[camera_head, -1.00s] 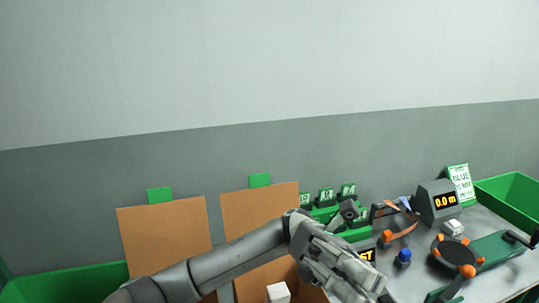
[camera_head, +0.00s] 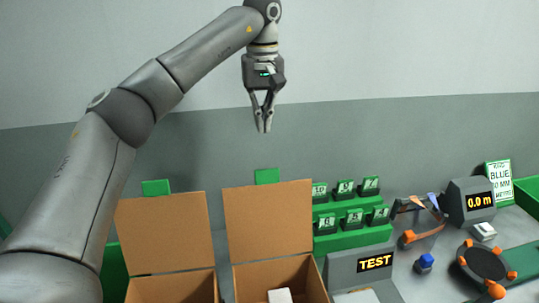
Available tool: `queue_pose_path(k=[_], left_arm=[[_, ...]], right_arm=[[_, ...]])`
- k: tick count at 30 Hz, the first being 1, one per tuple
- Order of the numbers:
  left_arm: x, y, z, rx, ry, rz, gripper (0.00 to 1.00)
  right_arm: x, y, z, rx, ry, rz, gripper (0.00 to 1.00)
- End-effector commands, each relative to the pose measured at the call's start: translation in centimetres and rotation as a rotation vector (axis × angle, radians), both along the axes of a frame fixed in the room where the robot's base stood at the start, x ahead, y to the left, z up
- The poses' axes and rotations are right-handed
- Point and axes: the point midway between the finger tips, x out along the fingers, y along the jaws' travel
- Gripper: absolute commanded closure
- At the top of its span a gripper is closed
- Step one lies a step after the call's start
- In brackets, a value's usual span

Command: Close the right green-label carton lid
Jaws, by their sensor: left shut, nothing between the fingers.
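Two brown cartons stand at the lower middle with their lids raised upright. The right carton (camera_head: 247,282) is open, its lid (camera_head: 269,221) standing up behind it with a green label (camera_head: 267,176) at its top edge. A white block (camera_head: 280,296) shows inside it. The left carton (camera_head: 170,290) is also open, its lid (camera_head: 163,233) up with a green tab (camera_head: 156,187) on top. My left gripper (camera_head: 264,128) is shut and empty, pointing down, high above the right lid and apart from it. My right gripper is out of view.
To the right are a green rack (camera_head: 350,238) of numbered tags, a TEST display (camera_head: 360,264), a blue knob (camera_head: 425,263), a black round plate with orange knobs (camera_head: 484,263), and a 0.0 m meter (camera_head: 471,201). A BLUE sign (camera_head: 499,180) stands behind.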

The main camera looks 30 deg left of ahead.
Motion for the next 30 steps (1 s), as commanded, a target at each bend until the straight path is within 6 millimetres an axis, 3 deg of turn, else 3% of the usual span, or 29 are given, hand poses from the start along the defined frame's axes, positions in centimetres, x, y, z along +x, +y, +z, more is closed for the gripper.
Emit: queue_pose_path(k=[4,14,21,30], left_arm=[[0.0,-0.1,-2.5,-0.003,0.005,0.000,1.00],[0.0,0.1,-9.4,-0.002,0.006,0.000,1.00],[-2.0,-1.6,-8.4,-0.003,0.002,-0.002,1.00],[-2.9,-2.3,-8.2,-0.003,0.001,0.001,1.00]], right_arm=[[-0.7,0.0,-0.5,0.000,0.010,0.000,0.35],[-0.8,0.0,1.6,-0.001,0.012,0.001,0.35],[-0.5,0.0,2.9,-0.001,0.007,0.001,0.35],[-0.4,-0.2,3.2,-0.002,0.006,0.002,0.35]])
